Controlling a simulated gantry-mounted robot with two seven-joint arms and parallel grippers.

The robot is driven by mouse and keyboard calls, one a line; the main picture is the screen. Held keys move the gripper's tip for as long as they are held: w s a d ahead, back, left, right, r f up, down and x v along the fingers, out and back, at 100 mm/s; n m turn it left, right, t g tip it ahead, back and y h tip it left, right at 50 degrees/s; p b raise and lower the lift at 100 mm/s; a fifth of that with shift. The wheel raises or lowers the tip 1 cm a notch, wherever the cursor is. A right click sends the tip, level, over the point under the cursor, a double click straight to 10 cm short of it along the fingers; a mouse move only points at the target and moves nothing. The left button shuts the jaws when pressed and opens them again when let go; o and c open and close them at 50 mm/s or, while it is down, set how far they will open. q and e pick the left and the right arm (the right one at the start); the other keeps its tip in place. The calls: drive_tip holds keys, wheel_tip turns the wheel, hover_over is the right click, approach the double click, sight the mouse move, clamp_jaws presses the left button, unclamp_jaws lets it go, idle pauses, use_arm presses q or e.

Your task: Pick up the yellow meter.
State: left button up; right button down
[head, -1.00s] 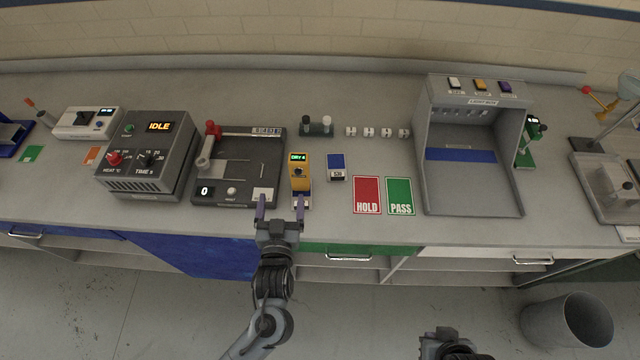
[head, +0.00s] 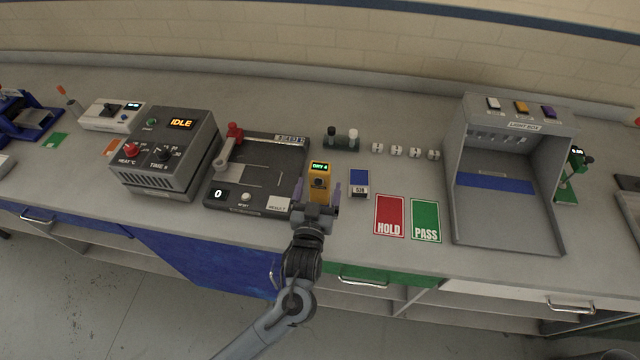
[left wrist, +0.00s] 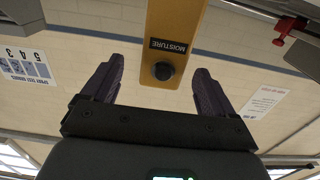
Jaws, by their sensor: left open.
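The yellow meter (head: 319,178) stands on the bench just right of the dark tester plate, its small green screen lit. My left gripper (head: 318,194) is open, with one purple finger to each side of the meter's lower part. In the left wrist view the meter (left wrist: 172,62) shows its "MOISTURE" label and black knob, and lies between the two open fingers of my left gripper (left wrist: 155,88). I cannot tell whether the fingers touch it. My right gripper is not in view.
The dark tester plate (head: 262,165) with a red-handled lever is close on the left. A small blue-topped block (head: 359,183) stands close on the right, then the red HOLD card (head: 389,215) and green PASS card (head: 425,220).

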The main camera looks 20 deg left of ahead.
use_arm(q)
drive_tip(key=x, duration=0.5)
drive_tip(key=shift+s+a+r, duration=0.1)
drive_tip(key=shift+a, duration=0.05)
drive_tip(key=c, duration=1.1)
drive_tip(key=shift+c, duration=0.3)
drive_tip(key=shift+r, duration=0.1)
